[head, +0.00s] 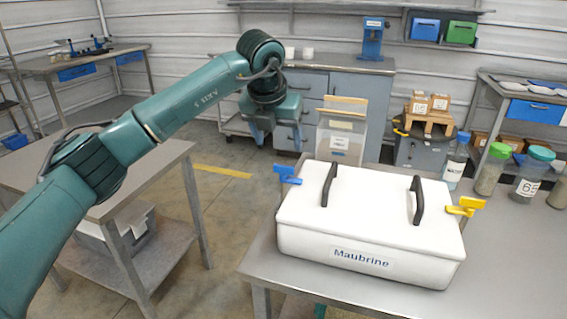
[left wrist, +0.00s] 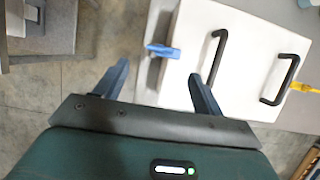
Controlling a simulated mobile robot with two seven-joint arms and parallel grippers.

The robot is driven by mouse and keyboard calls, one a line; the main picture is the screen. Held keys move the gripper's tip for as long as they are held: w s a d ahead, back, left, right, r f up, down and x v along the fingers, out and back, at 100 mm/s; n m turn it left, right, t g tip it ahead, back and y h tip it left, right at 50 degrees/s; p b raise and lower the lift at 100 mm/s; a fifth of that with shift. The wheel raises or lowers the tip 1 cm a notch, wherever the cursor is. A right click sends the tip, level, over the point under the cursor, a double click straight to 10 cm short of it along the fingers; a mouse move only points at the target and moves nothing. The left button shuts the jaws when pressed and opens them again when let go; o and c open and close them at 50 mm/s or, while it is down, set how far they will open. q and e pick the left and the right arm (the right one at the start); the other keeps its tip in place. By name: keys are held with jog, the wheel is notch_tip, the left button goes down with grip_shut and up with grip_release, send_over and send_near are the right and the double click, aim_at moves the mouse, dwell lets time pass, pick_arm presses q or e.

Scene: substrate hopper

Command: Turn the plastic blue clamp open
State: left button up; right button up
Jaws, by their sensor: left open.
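The blue clamp (head: 288,174) sits at the left end of a white hopper box (head: 330,236) labelled "Maubrine", on the grey table. In the left wrist view the blue clamp (left wrist: 161,50) lies ahead of my fingers, between their lines but apart from them. My left gripper (head: 272,140) is open and empty, above and behind the box's left end in the head view. Its two spread fingers show in the left wrist view (left wrist: 160,85). A yellow clamp (head: 466,206) is on the box's right end. My right gripper is not in view.
Two black handles (head: 329,184) (head: 416,200) stand up from the box lid. Jars and bottles (head: 492,168) stand behind the box at right. A side table (head: 110,190) stands at left, with open floor between it and the box's table.

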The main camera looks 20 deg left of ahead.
aim_at(284, 166)
pick_arm(q)
jog(key=x, duration=0.9)
jog(key=shift+c, duration=0.6)
jog(key=c, duration=0.9)
